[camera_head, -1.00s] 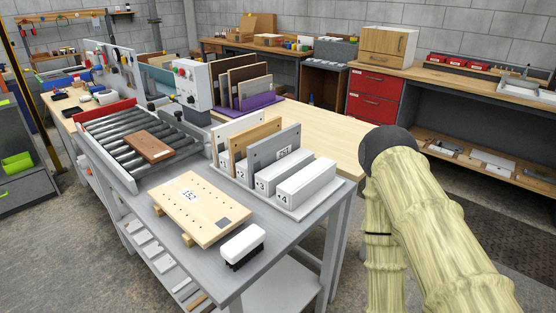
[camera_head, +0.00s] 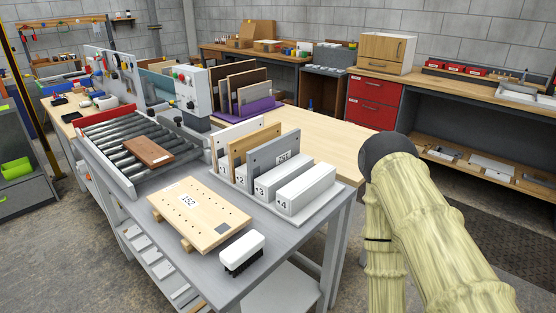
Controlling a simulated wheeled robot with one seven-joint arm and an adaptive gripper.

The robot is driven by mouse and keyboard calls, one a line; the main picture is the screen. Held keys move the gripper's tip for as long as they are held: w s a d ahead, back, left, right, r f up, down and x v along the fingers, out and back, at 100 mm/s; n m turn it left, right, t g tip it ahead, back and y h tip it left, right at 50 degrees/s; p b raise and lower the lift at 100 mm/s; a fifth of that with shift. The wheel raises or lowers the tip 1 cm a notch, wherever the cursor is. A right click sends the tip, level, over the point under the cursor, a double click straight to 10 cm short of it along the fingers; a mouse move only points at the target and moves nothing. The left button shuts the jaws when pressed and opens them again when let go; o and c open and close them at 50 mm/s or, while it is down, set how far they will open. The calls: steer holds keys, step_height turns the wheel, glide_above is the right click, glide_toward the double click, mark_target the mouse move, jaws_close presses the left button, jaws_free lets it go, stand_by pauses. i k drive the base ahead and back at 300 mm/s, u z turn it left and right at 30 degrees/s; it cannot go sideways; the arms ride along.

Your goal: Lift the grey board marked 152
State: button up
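A grey board (camera_head: 264,163) stands upright in the third slot of a white rack (camera_head: 318,213) on the grey table. Its small label looks like 251 or 152; I cannot read it surely. A pale wooden board (camera_head: 207,225) with a label that reads 152 lies flat on wooden strips at the table's front. A tan board (camera_head: 240,150) and a white board (camera_head: 224,140) stand in the slots to the left. The fourth slot holds no board. My arm in its yellowish sleeve shows at the right, but my gripper is out of view.
A white-backed brush (camera_head: 243,252) lies near the table's front edge. A brown board (camera_head: 148,150) lies on the roller conveyor (camera_head: 112,134). A purple rack (camera_head: 247,110) with several boards stands behind. Bare wooden tabletop (camera_head: 320,142) lies beyond the white rack.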

mark_target(262, 159)
steer(key=z, duration=1.2)
steer(key=i, duration=0.35)
steer(key=u, duration=1.6)
